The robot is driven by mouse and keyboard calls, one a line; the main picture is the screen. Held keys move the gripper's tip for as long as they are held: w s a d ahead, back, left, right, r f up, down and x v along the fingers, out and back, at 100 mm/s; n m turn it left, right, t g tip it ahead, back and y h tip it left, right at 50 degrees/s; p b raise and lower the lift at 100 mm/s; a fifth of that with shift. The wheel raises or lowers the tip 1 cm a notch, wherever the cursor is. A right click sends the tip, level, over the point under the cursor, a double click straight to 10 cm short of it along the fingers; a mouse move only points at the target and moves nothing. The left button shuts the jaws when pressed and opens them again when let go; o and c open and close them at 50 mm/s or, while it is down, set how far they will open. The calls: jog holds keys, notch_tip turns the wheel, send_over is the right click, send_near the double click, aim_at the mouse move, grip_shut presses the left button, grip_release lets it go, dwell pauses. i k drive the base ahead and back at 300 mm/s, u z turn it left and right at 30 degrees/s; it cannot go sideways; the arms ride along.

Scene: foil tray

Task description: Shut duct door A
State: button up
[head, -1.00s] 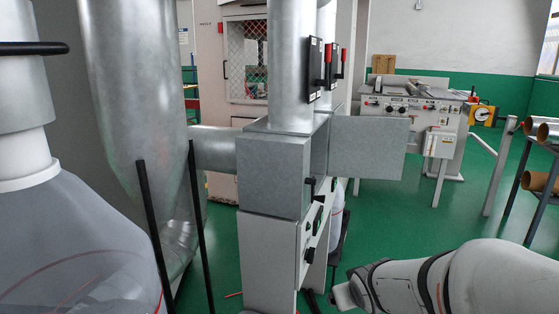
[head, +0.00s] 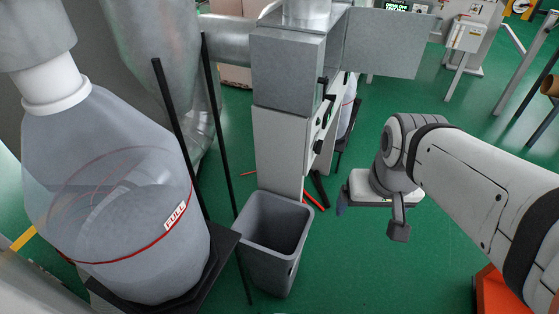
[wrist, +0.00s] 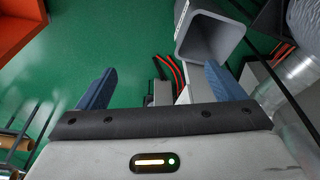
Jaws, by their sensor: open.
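A flat grey metal door panel (head: 390,43) stands swung out to the right from the square duct box (head: 288,68) in the head view. It stands open; I cannot read a letter on it. The box has a dark handle or latch (head: 322,88) on its right-hand face. My gripper (wrist: 161,86) is open and empty, with two blue fingers apart in the wrist view. In the head view, my gripper (head: 343,201) hangs low over the floor, below and in front of the panel and well apart from it. The wrist view does not show the panel.
A grey bin (head: 272,245) stands on the floor before the duct cabinet; it also shows in the wrist view (wrist: 208,42). A clear bag marked FULL (head: 130,210) stands at left. Red strips (head: 314,200) lie by the cabinet. Green floor (head: 345,265) is free around my gripper.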

aim_at(379, 41)
jog(key=z, duration=1.15)
jog(key=i, duration=5.2)
jog(key=u, duration=2.35)
